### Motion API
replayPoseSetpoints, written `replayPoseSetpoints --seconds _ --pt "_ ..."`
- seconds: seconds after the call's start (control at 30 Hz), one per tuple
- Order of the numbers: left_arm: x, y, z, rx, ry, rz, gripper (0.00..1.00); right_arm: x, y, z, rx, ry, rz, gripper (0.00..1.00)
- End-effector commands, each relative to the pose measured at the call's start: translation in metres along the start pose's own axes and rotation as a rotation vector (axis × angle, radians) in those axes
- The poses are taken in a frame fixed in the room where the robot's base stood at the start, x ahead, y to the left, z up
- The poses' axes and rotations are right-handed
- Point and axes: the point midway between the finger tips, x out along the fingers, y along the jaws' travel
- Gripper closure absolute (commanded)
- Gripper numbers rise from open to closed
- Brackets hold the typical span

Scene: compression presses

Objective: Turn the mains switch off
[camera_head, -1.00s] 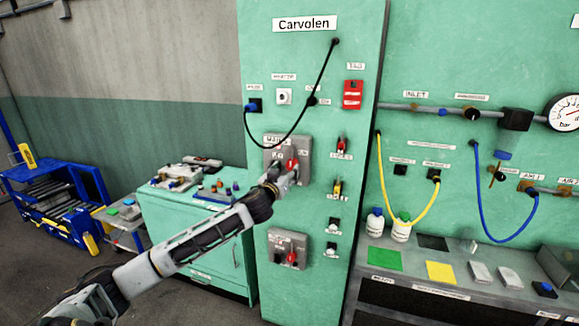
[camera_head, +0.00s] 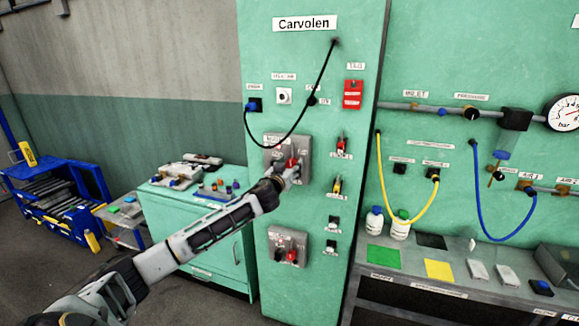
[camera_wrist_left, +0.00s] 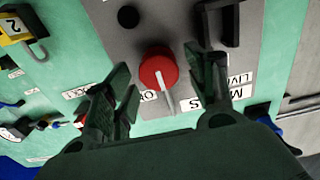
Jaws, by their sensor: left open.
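The mains switch is a red round knob (camera_wrist_left: 158,70) with a white pointer line, on a grey plate (camera_wrist_left: 130,35). In the wrist view the pointer runs down and slightly right, and a partly hidden label sits beside it. In the head view the grey plate (camera_head: 272,160) is on the green cabinet, and the knob (camera_head: 292,161) is partly behind my gripper. My left gripper (camera_wrist_left: 165,88) is open, with one finger on each side of the knob. I see gaps between the fingers and the knob; contact is not visible. My right gripper is not in view.
A second grey switch plate (camera_head: 288,246) is lower on the cabinet. A black cable (camera_head: 322,75) hangs above the mains plate. Red (camera_head: 342,145) and yellow (camera_head: 337,186) switches sit to its right. A green bench (camera_head: 205,240) with parts stands left of the cabinet.

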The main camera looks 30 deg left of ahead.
Motion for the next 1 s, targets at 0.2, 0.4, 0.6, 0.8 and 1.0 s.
replayPoseSetpoints --seconds 0.2,0.4,0.6,0.8,1.0 --pt "0.0000 0.0000 0.0003 0.000 0.000 0.000 0.44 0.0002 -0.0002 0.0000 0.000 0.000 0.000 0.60" --pt "0.0000 0.0000 0.0003 0.000 0.000 0.000 0.69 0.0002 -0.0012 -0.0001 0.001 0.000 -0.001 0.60" --pt "0.0000 -0.0001 0.0003 0.000 0.000 0.000 0.95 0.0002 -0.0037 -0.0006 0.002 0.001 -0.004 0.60" --pt "0.0001 -0.0001 0.0003 0.000 0.000 0.000 1.00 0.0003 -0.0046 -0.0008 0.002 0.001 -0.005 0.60" --pt "0.0026 0.0005 0.0003 -0.008 0.000 -0.001 1.00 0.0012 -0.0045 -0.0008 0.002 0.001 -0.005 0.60"
